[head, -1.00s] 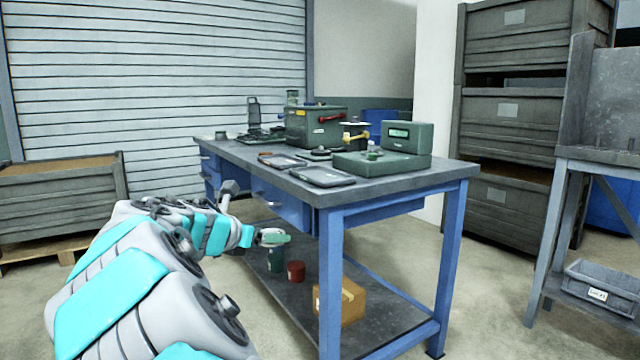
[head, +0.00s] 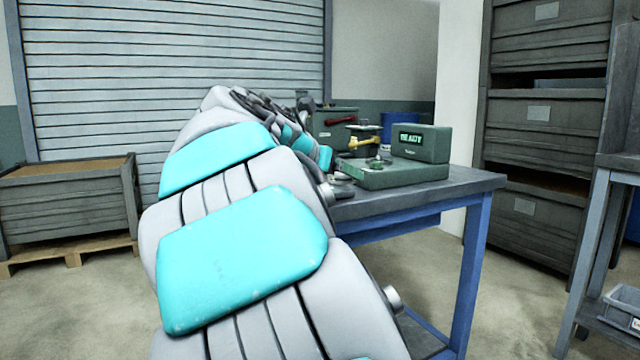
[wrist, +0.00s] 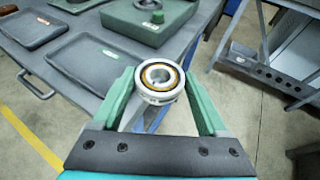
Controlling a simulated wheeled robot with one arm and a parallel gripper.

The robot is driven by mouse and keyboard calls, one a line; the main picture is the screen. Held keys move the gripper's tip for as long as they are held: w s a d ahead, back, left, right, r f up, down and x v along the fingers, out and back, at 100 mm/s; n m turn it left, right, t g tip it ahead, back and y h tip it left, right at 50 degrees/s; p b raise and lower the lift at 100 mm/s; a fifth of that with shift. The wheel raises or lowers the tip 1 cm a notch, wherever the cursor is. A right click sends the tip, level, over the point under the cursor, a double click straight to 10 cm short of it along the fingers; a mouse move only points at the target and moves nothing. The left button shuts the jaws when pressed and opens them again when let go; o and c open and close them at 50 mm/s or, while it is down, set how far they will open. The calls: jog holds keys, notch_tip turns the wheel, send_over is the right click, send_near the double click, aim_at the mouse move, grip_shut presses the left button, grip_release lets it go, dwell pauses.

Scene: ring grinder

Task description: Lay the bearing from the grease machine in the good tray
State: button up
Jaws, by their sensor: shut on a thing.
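My gripper (wrist: 161,88) shows in the wrist view with its green fingers shut on the bearing (wrist: 160,76), a pale metal ring with a brownish inner band. The bearing is held above the table edge, just right of a grey tray with a green label (wrist: 78,58) in the picture. That tray looks empty; a second grey tray with a reddish label (wrist: 30,33) lies to its left. I cannot read either label. In the head view my arm hides the gripper, the bearing and most of the trays.
A green device with a lit display (head: 408,142) stands on the table (head: 455,183); its green base shows in the wrist view (wrist: 150,22). A yellow-handled device (head: 364,142) stands behind it. A grey stand (wrist: 262,65) is to the right, with open floor between.

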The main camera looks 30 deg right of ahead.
jog(key=w, duration=0.4)
jog(key=w+f, duration=0.1)
jog(key=w, duration=0.9)
jog(key=shift+w+d+f, duration=0.15)
jog(key=shift+w+d, duration=0.1)
jog(key=shift+d, duration=0.15)
jog(key=shift+f+b, duration=0.75)
jog(key=shift+f, duration=1.1)
jog(key=shift+w, duration=0.1)
jog(key=o, duration=1.5)
jog(key=shift+o, duration=0.2)
jog(key=p+v, duration=0.1)
jog(key=v, duration=1.1)
jog(key=shift+a, duration=0.1)
